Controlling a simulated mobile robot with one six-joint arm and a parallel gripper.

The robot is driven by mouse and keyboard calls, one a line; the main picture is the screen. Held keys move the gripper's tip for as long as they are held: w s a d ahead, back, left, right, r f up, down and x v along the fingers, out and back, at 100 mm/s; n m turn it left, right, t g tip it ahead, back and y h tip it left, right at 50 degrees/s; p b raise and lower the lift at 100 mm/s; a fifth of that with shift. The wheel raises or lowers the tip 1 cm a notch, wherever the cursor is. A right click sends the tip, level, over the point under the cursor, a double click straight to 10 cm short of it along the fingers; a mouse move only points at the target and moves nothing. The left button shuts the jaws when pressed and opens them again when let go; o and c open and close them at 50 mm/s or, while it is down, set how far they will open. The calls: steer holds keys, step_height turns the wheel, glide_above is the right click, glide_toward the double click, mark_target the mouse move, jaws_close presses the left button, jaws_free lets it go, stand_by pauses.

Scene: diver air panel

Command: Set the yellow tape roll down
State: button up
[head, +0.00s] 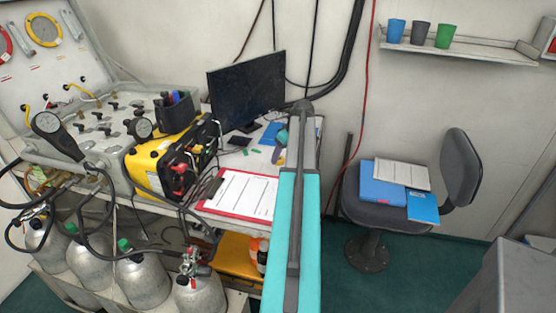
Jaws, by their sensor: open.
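My teal and grey arm rises from the bottom centre of the head view and hides part of the desk. My gripper (278,153) shows only in part, small, just left of the arm, over the desk between the monitor and the clipboard. It is open, but its fingertips are hard to make out. A small yellow patch shows right at the gripper. I cannot tell whether it is the yellow tape roll, or whether it touches the desk. No other tape roll can be made out clearly.
A red clipboard (240,194) lies on the desk. Gas cylinders (143,280) stand below. A chair (385,212) holding folders stands right.

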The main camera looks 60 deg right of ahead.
steer(key=shift+x, duration=1.2)
steer(key=c, duration=1.2)
steer(key=shift+r, duration=0.15)
steer(key=shift+r+b, duration=0.45)
steer(key=shift+r, duration=0.8)
steer(key=s+a+b, duration=0.1)
steer(key=s+a, duration=0.2)
steer(key=s, duration=0.1)
steer(key=s+a+r+b, duration=0.1)
steer(key=s+a, duration=0.2)
steer(key=s, duration=0.1)
steer(key=s+a+r+b, duration=0.1)
steer(key=s+a, duration=0.2)
steer(key=s, duration=0.2)
steer(key=shift+a+r+b, duration=0.15)
steer(key=shift+b, duration=0.25)
